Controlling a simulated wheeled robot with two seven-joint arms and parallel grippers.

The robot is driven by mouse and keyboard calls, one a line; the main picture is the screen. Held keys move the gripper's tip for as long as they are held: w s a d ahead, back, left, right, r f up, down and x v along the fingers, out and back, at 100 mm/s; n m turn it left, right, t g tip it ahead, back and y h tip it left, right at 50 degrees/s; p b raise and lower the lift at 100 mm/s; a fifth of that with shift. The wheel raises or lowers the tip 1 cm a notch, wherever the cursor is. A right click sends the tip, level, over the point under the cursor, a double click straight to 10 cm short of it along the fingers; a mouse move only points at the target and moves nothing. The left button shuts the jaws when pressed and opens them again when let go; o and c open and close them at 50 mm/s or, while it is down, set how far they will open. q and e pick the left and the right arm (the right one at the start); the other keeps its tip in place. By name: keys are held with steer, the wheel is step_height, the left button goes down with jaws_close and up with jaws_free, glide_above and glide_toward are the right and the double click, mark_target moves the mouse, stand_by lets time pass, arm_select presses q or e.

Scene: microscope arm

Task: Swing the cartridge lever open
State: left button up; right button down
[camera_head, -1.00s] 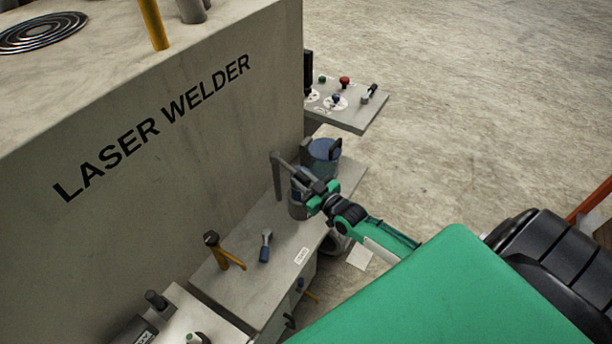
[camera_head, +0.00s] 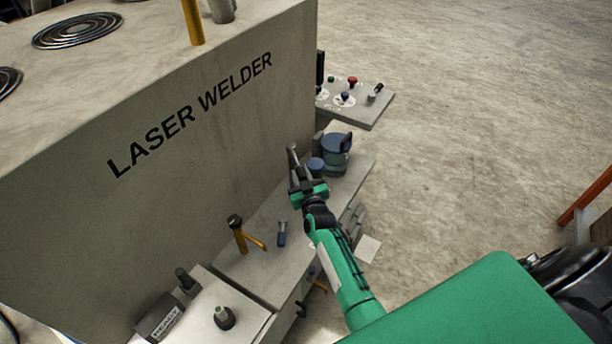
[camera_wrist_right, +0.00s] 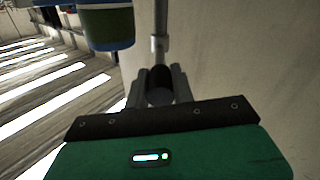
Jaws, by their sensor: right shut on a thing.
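The cartridge lever (camera_head: 292,156) is a grey bar by the laser welder's side wall, above the narrow ledge. My right gripper (camera_head: 301,184) is at the lever, its green wrist just below and in front of it. In the right wrist view the gripper (camera_wrist_right: 159,84) is shut on the dark grip at the end of the lever, whose grey rod (camera_wrist_right: 160,22) runs up from between the fingers. The lever's pivot is hard to make out in the head view. My left gripper is not in view.
Blue-lidded jars stand right of the lever, a large one (camera_head: 338,158) and a smaller one (camera_head: 316,165); a jar (camera_wrist_right: 107,27) also shows in the wrist view. An orange-handled tool (camera_head: 239,238) and a blue-handled one (camera_head: 282,234) are on the ledge (camera_head: 262,262). Open floor lies right.

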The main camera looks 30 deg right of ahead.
steer(key=shift+a+h, duration=0.2)
steer(key=shift+h, duration=0.1)
steer(key=c, duration=1.2)
jaws_free()
steer(key=shift+s+p, duration=0.55)
steer(key=shift+s+a+p, duration=0.4)
steer(key=shift+s+p, duration=0.5)
steer(key=shift+s, duration=1.15)
steer(key=shift+s+a+p, duration=0.45)
steer(key=shift+s+p, duration=0.45)
steer(key=shift+s, duration=1.2)
steer(key=shift+s+a+p, duration=0.4)
steer(key=shift+s+p, duration=0.5)
steer(key=shift+s, duration=1.15)
